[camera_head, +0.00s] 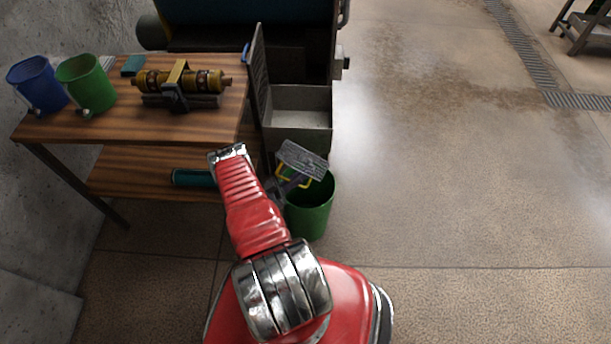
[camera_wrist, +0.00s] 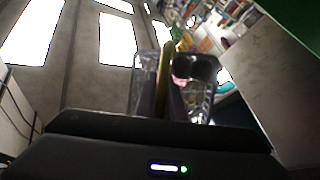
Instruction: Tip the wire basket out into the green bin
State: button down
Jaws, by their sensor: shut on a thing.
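The grey wire basket (camera_head: 303,159) is held tilted over the mouth of the green bin (camera_head: 311,214), with a flat mesh face turned up toward the camera. Its yellow handle (camera_head: 306,181) shows just below it. My gripper (camera_head: 284,184) is at the bin's upper left rim, shut on the handle. In the wrist view the yellow handle (camera_wrist: 166,64) runs up between my dark fingers (camera_wrist: 165,100), with clear-looking basket mesh (camera_wrist: 146,68) on both sides. The bin stands upright on the floor. The inside of the bin and what the basket holds are hidden.
A wooden workbench (camera_head: 75,126) at left carries a blue bucket (camera_head: 38,84), a green bucket (camera_head: 85,84) and a yellow roller device (camera_head: 180,83). A large machine with a grey tray (camera_head: 300,106) stands behind the bin. Floor (camera_head: 450,200) at right is clear.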

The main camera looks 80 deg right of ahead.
jog(key=shift+w+a+r+g, duration=0.15)
jog(key=shift+r+g, duration=0.05)
jog(key=shift+g, duration=0.1)
jog(key=shift+s+a+f, duration=0.3)
jog(key=shift+s+f, duration=0.05)
jog(key=shift+f, duration=0.2)
jog(key=shift+s+a+f, duration=0.25)
jog(key=shift+s+f, duration=0.1)
jog(key=shift+f, duration=0.15)
jog(key=shift+w+d, duration=0.25)
jog(key=shift+w, duration=0.5)
